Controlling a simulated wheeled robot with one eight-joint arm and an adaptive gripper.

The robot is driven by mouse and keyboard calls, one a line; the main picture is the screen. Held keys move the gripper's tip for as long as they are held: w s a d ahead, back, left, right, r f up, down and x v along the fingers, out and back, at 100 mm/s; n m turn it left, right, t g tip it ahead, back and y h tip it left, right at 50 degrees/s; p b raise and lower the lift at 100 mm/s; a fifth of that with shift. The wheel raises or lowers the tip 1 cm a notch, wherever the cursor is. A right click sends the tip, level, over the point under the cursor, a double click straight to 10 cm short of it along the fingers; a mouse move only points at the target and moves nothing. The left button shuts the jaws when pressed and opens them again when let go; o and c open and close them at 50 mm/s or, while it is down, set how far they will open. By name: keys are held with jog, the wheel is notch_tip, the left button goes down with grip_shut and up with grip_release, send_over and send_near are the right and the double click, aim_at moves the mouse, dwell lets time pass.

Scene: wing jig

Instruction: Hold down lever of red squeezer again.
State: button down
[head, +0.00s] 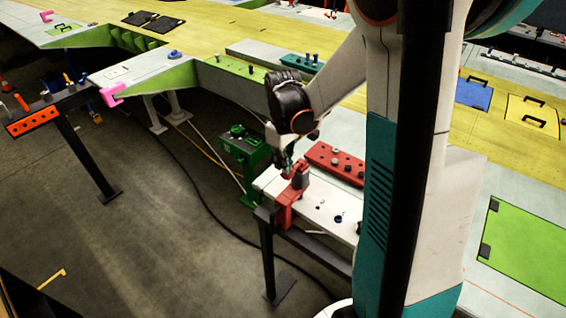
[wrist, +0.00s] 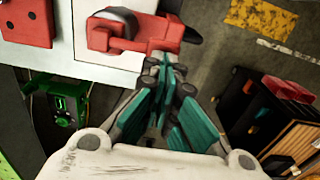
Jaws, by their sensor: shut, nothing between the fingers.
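The red squeezer (head: 286,211) is clamped at the near end of the white wing panel in the head view. In the wrist view the red squeezer (wrist: 125,43) lies at the top, with a dark part and a red end jutting right past the panel edge. My gripper (head: 287,165) is above the squeezer in the head view. In the wrist view my gripper (wrist: 160,58) has its teal fingers together, with the tips overlapping the squeezer's near side. I cannot tell whether they touch it or how far the lever is pressed.
A dark stand (head: 268,255) is below the panel's edge. A dark cart (wrist: 262,110) shows at right in the wrist view.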

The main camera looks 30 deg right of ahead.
jog(key=shift+f, duration=0.1)
jog(key=h+b, duration=0.1)
jog(key=f+b, duration=0.1)
jog(key=a+f+t+h+b, duration=0.1)
jog(key=b, duration=0.1)
jog(key=shift+s+a+f+h, duration=0.1)
jog(key=shift+s+f+h, duration=0.05)
jog(key=shift+s+h, duration=0.15)
jog(key=shift+w+f+b, duration=0.1)
jog(key=shift+f+b, duration=0.25)
jog(key=shift+b, duration=0.15)
jog(key=shift+r, duration=0.1)
dwell(1.3)
jog(key=a+p+v, duration=0.1)
jog(key=p+v, duration=0.1)
jog(key=v, duration=1.2)
jog(key=shift+s, duration=0.3)
jog(key=shift+a, duration=0.1)
jog(key=shift+f, duration=0.25)
